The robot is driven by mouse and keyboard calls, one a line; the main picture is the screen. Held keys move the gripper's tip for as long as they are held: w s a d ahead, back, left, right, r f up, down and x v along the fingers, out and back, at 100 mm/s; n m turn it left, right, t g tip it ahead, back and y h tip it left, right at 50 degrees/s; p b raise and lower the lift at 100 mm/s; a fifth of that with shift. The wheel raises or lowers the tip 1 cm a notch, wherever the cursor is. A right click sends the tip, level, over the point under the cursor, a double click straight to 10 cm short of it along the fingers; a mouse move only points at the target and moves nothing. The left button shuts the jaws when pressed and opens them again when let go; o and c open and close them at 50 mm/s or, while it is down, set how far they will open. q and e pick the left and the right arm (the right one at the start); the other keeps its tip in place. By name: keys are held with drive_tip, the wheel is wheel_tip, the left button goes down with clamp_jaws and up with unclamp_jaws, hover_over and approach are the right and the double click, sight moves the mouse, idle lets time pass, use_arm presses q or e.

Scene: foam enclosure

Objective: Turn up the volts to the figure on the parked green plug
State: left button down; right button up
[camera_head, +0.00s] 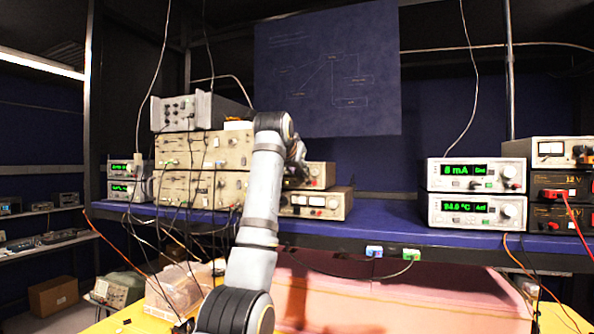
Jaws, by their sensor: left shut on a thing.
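The green plug (411,254) is parked at the front edge of the blue shelf, right of a blue plug (374,251). The figure on it is too small to read. My left arm rises through the middle of the view, and its gripper (298,160) is shut at the beige instruments in the centre. The wrist hides most of the fingers; the thing held appears to be a knob. A small beige unit (319,174) sits on a wider beige unit with meters (330,203), both partly behind my arm. My right gripper is out of view.
Two white units with green displays stand at the right, the upper (468,175) reading about 8 mA, the lower (470,211) in °C. Dark 12 V units (555,186) with a red lead are beside them. Stacked instruments (200,150) and hanging cables crowd the left.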

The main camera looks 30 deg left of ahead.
use_arm(q)
drive_tip(key=shift+w+f, duration=0.1)
drive_tip(key=shift+f, duration=0.25)
drive_tip(key=c, duration=1.5)
unclamp_jaws()
drive_tip(key=shift+o, duration=0.4)
drive_tip(key=shift+r, duration=0.2)
drive_tip(key=shift+s+d+r, duration=0.1)
drive_tip(key=shift+s, duration=0.1)
drive_tip(key=v, duration=1.1)
drive_tip(key=shift+s+d, duration=0.2)
drive_tip(key=shift+s, duration=0.1)
